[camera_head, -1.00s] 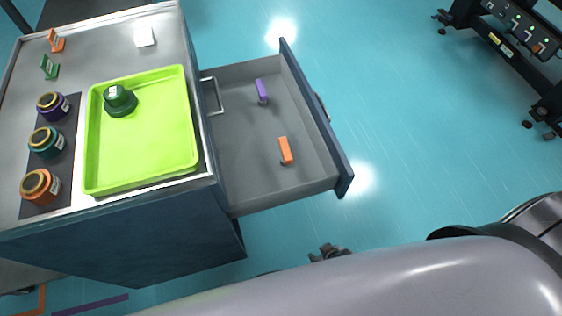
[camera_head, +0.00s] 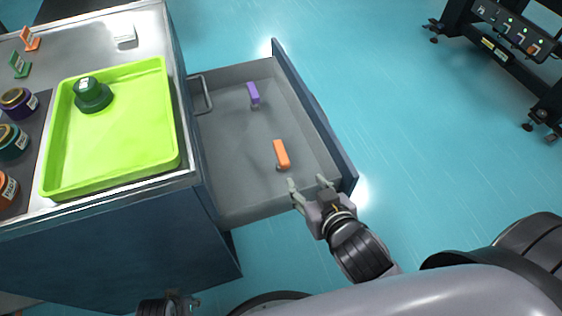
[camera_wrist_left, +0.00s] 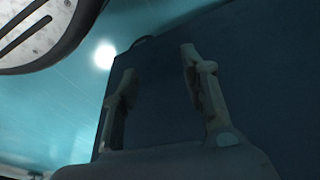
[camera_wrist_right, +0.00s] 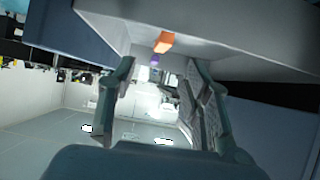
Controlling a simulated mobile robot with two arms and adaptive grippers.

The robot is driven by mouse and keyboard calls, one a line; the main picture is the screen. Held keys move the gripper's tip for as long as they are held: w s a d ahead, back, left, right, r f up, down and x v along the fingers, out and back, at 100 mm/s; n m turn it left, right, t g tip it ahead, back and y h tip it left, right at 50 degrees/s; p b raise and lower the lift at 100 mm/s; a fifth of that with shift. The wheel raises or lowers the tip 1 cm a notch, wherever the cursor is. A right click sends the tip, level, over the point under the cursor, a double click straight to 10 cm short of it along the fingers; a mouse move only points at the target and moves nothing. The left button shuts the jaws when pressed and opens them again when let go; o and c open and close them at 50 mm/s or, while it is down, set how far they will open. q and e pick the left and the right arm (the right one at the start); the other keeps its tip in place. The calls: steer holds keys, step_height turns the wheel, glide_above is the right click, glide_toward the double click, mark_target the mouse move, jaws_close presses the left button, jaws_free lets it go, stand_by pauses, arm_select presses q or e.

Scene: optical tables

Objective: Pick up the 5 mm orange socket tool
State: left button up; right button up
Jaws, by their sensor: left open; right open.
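The orange socket tool (camera_head: 281,153) lies in the open grey drawer (camera_head: 235,180), toward the near end. It also shows in the right wrist view (camera_wrist_right: 163,42), above and between the fingers. My right gripper (camera_head: 308,187) is open and empty at the drawer's near side, a little below the orange tool in the head view and apart from it. My left gripper (camera_wrist_left: 155,75) is open and empty in front of a dark cabinet face; in the head view only a part of it shows at the bottom edge.
A purple tool (camera_head: 253,94) lies farther back in the drawer. The drawer's dark front panel (camera_head: 318,125) stands on the right. A green tray (camera_head: 120,140) with a dark green lidded jar (camera_head: 92,96) sits on the cabinet top. Floor right of the drawer is clear.

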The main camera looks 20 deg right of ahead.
steer(key=b, duration=0.2)
glide_toward(284, 157)
steer(key=x, duration=0.6)
steer(key=shift+w+d+f, duration=0.1)
steer(key=shift+w+f, duration=0.05)
steer(key=shift+w, duration=0.15)
steer(key=b+x, duration=0.1)
steer(key=x, duration=0.3)
steer(key=shift+w+f+b, duration=0.15)
steer(key=shift+w+b, duration=0.1)
steer(key=shift+b, duration=0.15)
steer(key=shift+w+f, duration=0.2)
steer(key=shift+w, duration=0.25)
arm_select(q)
steer(key=w+v, duration=0.2)
steer(key=v, duration=1)
steer(key=shift+w+r+t, duration=0.4)
steer(key=shift+w+r, duration=0.05)
steer(key=shift+w, duration=0.15)
arm_select(e)
jaws_close()
